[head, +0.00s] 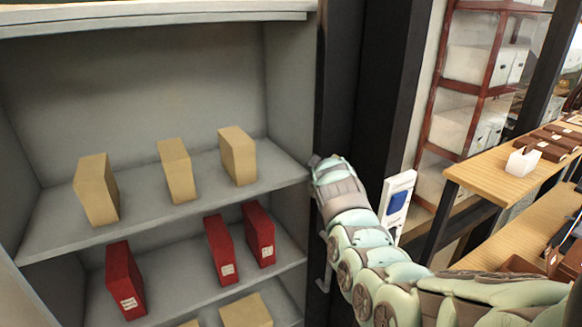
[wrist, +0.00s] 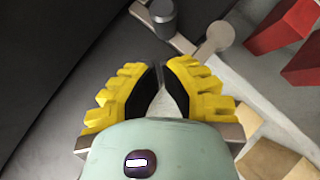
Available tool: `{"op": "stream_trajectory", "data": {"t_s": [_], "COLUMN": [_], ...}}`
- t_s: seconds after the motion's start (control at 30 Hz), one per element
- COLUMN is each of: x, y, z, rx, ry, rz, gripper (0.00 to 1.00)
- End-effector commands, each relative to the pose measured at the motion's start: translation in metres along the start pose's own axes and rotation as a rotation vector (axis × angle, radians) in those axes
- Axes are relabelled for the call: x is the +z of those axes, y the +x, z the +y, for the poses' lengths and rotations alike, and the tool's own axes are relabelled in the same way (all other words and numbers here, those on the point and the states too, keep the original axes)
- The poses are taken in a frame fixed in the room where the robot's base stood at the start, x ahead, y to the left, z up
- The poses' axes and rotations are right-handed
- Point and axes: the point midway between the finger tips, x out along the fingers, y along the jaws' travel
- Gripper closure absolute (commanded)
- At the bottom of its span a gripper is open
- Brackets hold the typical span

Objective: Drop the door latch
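My gripper (wrist: 160,66) shows its two yellow fingers with black pads in the wrist view. The fingertips are close together, with only a thin gap at the tips and nothing clearly held between them. A grey metal lever with a round end (wrist: 216,32), apparently the door latch, lies just beyond and to the right of the fingertips. A dark grey round knob (wrist: 160,14) is beside it, above the tips. I cannot tell whether the fingers touch the lever. In the head view, my gripper (head: 330,168) is at the cabinet's right edge and its fingers are hidden.
The open grey cabinet (head: 150,60) has shelves with tan boxes (head: 238,156) and red boxes (head: 258,235). A dark post (head: 345,80) stands at its right edge. A white panel with a blue patch (head: 397,203) is behind my arm. A wooden table (head: 495,180) is at right.

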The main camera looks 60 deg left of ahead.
Motion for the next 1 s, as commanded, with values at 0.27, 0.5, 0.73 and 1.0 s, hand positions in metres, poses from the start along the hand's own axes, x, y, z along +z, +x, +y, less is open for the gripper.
{"op": "stream_trajectory", "data": {"t_s": [0.27, 0.5, 0.73, 1.0], "x": [0.009, 0.016, 0.018, 0.018], "y": [0.017, 0.024, 0.026, 0.026], "z": [0.005, 0.009, 0.01, 0.011], "rx": [-0.101, -0.098, -0.099, -0.098], "ry": [0.1, 0.1, 0.098, 0.098], "rz": [-0.003, -0.002, -0.001, -0.002], "gripper": [1.0, 1.0, 1.0, 1.0]}}
